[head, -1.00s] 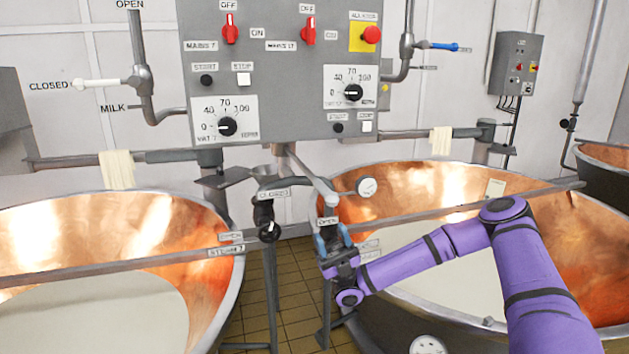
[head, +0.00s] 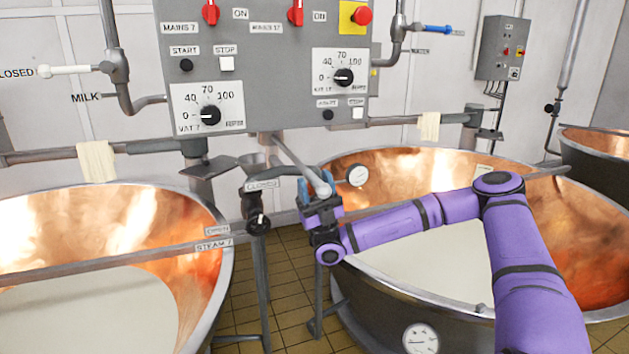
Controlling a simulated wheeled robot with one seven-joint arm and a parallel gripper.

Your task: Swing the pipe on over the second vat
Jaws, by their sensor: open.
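The grey swing pipe (head: 297,163) slopes down and toward me from under the control panel. Its free end (head: 323,189) hangs over the gap between the two vats, near the left rim of the right-hand copper vat (head: 580,230). My gripper (head: 312,192) is at that free end, with a blue finger showing just left of it. The jaws are open; whether they touch the pipe I cannot tell. The left-hand copper vat (head: 200,275) also holds pale liquid. My purple arm covers part of the right-hand vat.
A steam valve with a black handle (head: 257,222) stands left of my gripper. A steam rail (head: 110,262) crosses the left vat. The grey control panel (head: 265,90) is above the pipe. Tiled floor shows between the vats.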

